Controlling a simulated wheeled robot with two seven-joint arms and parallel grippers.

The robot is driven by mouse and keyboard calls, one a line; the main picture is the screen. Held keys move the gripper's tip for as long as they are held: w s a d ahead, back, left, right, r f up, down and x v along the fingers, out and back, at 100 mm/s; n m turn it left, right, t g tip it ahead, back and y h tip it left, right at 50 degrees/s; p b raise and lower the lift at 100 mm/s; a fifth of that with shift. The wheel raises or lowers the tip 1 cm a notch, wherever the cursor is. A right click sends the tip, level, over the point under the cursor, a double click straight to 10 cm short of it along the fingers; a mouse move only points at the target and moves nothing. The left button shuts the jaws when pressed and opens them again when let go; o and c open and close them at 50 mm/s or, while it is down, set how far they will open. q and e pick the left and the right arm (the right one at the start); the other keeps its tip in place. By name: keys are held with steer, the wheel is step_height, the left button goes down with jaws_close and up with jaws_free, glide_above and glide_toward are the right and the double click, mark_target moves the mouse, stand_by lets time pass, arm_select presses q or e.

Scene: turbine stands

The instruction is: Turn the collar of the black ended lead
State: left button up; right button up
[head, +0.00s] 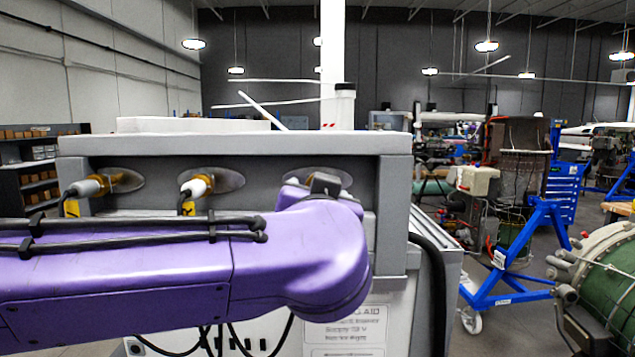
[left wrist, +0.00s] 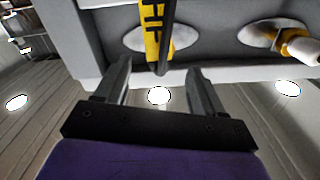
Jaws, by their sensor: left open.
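In the left wrist view a dark lead with a yellow tag (left wrist: 153,35) runs up in front of an oval plate, and its end shows black. My left gripper (left wrist: 159,67) is open, its two fingers on either side of the lead's line, apart from it. A white-collared lead (left wrist: 300,48) with a brass fitting shows at the right there. In the head view two white-collared leads sit in the left socket (head: 88,187) and middle socket (head: 197,186). My right gripper is not in view.
The sockets are in a grey cabinet (head: 250,144) with an overhanging top. Loose black cables hang below my arm. A blue stand (head: 520,250) and a green turbine (head: 612,280) stand at the right. A dark shelf (head: 30,165) is at the far left.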

arm_select(q)
steer(key=w+p, duration=0.1)
steer(key=w, duration=0.4)
steer(key=shift+w, duration=0.35)
steer(key=c, duration=1.1)
